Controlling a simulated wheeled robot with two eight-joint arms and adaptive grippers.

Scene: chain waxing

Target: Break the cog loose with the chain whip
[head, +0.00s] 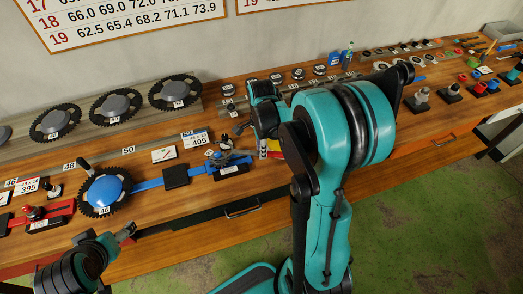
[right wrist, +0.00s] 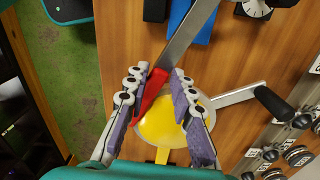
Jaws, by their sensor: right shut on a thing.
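My right gripper (right wrist: 156,88) is shut on the red handle (right wrist: 151,97) of a tool in the right wrist view. A flat silver bar (right wrist: 190,35) runs up and right from the handle; I take it for the chain whip, but no chain shows. Below the fingers is a yellow dome (right wrist: 158,124) on a pale disc. I cannot tell whether it touches the tool, and I see no cog teeth there. In the head view my right gripper (head: 262,128) is over the bench, partly behind my arm. My left gripper (head: 127,231) is at the bench's front edge, its jaws unclear.
A toothed ring with a blue dome (head: 103,190) and a blue bar (head: 150,184) lies on the wooden bench. Several dark chainrings (head: 115,106) lean at the back left. A silver arm with a black knob (right wrist: 274,102) extends beside the yellow dome. Small parts crowd the bench's right end.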

